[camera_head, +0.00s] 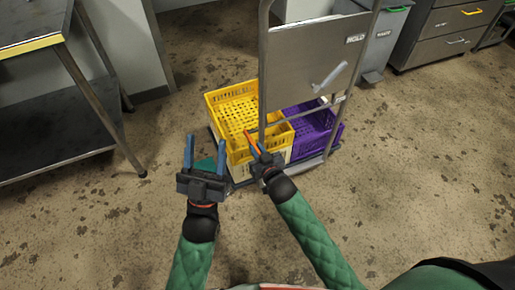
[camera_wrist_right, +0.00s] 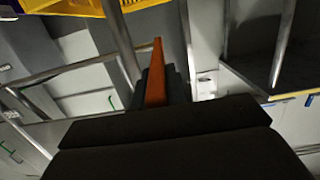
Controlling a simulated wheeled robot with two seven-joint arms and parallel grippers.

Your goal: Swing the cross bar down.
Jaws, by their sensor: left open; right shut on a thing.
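A trolley frame (camera_head: 262,75) carries a grey panel marked HOLD. A grey metal bar (camera_head: 299,119) runs across the frame below the panel; I cannot tell whether it is the cross bar. My right gripper (camera_head: 259,146) is at the frame's left post, shut on a narrow orange piece (camera_head: 250,138). The orange piece sticks out beyond the fingers in the right wrist view (camera_wrist_right: 155,75); whether it joins the frame is unclear. My left gripper (camera_head: 206,150) is open and empty, left of the right gripper and in front of the yellow crate.
A yellow crate (camera_head: 214,99) and a purple crate (camera_head: 329,117) sit on the trolley. A steel table (camera_head: 72,87) stands at the left. Grey drawer cabinets (camera_head: 440,35) stand at the upper right. The floor at the right is clear.

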